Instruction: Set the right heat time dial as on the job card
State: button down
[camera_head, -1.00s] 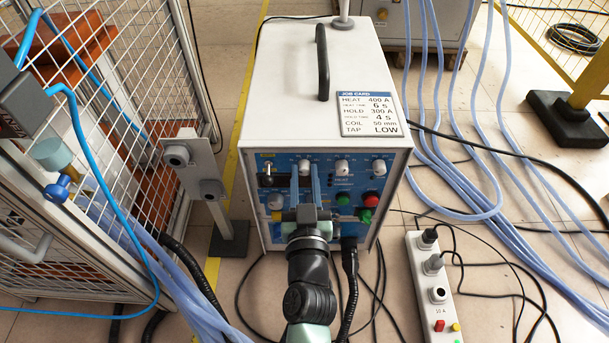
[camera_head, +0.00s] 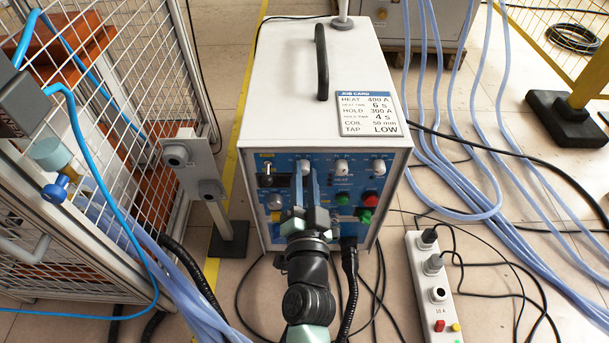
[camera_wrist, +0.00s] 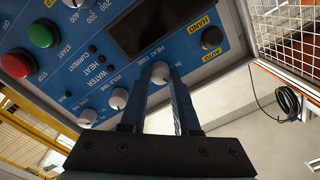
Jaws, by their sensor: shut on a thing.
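My gripper (camera_head: 306,172) is in front of the heater's blue front panel (camera_head: 330,185). In the wrist view, its two blue fingers (camera_wrist: 160,80) are closed on both sides of the pale round dial labelled HEAT TIME (camera_wrist: 160,71). The dial's pointer setting cannot be read. The white job card (camera_head: 369,114) lies on the heater's top at the front right. It reads HEAT 400 A, heat time 6 s, HOLD 300 A, hold time 4 s, COIL 50 mm, TAP LOW.
Close by are the HOLD TIME dial (camera_wrist: 118,98), the COOL TIME dial (camera_wrist: 87,118), a black AUTO/HAND knob (camera_wrist: 211,37), and green START (camera_wrist: 42,33) and red STOP (camera_wrist: 16,66) buttons. A wire cage (camera_head: 110,160) stands left; a power strip (camera_head: 433,285) lies right.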

jog(key=shift+m, duration=0.4)
jog(key=c, duration=0.6)
grip_release()
jog(key=shift+c, duration=0.2)
jog(key=s, duration=1.3)
jog(key=shift+d+f, duration=0.15)
